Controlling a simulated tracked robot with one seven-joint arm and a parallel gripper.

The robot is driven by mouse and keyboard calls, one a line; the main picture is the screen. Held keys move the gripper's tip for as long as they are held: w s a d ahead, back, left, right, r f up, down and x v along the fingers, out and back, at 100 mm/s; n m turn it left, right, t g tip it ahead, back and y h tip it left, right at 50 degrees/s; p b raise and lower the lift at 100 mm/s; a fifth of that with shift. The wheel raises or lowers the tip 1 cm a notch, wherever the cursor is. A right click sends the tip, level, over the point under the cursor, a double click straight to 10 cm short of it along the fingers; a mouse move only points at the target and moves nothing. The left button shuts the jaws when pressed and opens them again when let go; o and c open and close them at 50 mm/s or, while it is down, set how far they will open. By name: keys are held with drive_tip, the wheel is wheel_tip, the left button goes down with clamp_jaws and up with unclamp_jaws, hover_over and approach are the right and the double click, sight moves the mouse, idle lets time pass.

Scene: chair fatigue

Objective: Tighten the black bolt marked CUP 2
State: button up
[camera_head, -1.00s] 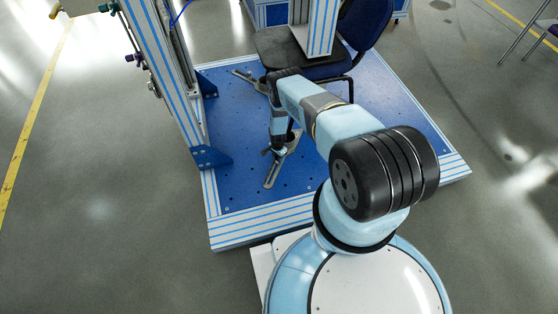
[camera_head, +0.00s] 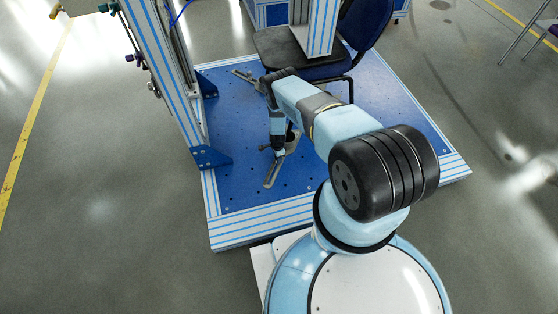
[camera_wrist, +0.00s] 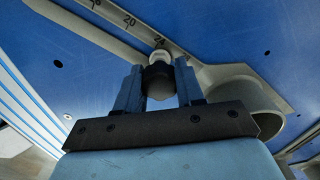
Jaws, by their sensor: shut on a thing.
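In the wrist view, my gripper (camera_wrist: 158,92) has its two blue fingers closed on a black bolt (camera_wrist: 157,74), one finger on each side. A pale metal piece shows just beyond the bolt, against the slotted metal bar (camera_wrist: 120,38), which carries the numbers 20 and 24. A grey round cup (camera_wrist: 258,98) sits beside the bar, right of the fingers. No CUP 2 mark can be read. In the head view, my gripper (camera_head: 277,151) is low over the bar (camera_head: 271,175) on the blue platform; the bolt is too small to make out there.
The blue platform (camera_head: 236,188) has a striped raised edge. A striped upright frame (camera_head: 168,70) stands to the left. A chair (camera_head: 285,48) and another striped post (camera_head: 322,25) stand behind my arm. Bare platform lies to the right of my arm.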

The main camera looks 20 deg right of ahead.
drive_tip(key=m, duration=0.3)
drive_tip(key=o, duration=1)
drive_tip(key=shift+o, duration=0.2)
drive_tip(key=n, duration=0.3)
drive_tip(key=shift+n, duration=0.3)
